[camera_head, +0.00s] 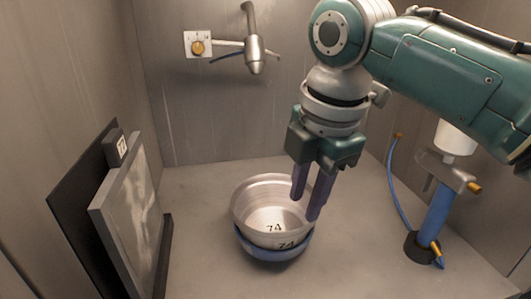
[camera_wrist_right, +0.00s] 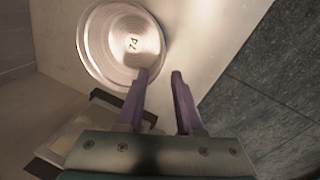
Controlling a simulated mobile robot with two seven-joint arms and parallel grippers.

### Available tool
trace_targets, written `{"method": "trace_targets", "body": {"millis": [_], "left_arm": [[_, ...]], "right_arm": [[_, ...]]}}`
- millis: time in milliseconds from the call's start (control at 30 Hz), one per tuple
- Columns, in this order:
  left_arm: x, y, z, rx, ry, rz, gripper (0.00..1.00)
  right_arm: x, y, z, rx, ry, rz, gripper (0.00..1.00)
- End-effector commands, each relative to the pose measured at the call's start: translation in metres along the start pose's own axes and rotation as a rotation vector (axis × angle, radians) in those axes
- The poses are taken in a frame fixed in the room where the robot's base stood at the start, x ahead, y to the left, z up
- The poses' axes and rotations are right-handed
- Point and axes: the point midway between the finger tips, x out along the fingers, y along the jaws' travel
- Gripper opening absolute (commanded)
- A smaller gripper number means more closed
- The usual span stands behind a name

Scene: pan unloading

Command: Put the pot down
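The pot is a round silver vessel (camera_head: 262,190) marked 74 inside and on its outer side. It stands upright on the grey floor of the bay, with a blue band or dish (camera_head: 268,252) around its bottom. It also shows from above in the right wrist view (camera_wrist_right: 105,45). My right gripper (camera_head: 306,208) points down at the pot's right rim. Its two purple fingers are apart, with a clear gap between them in the wrist view (camera_wrist_right: 160,74). One finger overlaps the rim in the picture; I cannot tell whether it touches. My left gripper is not in view.
A tap (camera_head: 254,50) is on the back wall. A blue stand with a hose (camera_head: 433,215) is at the right. Bare floor lies between the pot and the stand.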

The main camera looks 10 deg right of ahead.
Motion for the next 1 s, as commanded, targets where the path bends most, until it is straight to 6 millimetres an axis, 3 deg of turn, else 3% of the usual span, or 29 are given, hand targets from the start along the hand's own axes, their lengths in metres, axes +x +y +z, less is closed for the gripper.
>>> {"method": "trace_targets", "body": {"millis": [100,267,467,567,733,900,1000], "left_arm": [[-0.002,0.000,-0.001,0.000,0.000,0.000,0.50],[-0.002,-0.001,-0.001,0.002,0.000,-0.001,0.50],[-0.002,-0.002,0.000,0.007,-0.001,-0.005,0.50],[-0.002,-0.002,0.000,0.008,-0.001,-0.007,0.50],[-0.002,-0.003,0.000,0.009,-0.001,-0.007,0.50],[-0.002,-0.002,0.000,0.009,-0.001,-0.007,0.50],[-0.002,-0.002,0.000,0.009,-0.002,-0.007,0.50]], "right_arm": [[-0.016,0.001,0.000,0.001,0.001,0.003,0.35],[-0.024,0.001,0.000,0.000,0.001,0.002,0.35],[-0.009,-0.019,-0.015,0.095,0.032,0.006,0.35],[0.010,-0.050,-0.034,0.272,0.076,0.013,0.35],[0.026,-0.122,-0.053,0.747,0.135,0.030,0.35],[0.018,-0.194,-0.045,1.241,0.119,0.052,0.35],[0.006,-0.226,-0.035,1.461,0.086,0.076,0.35]]}}
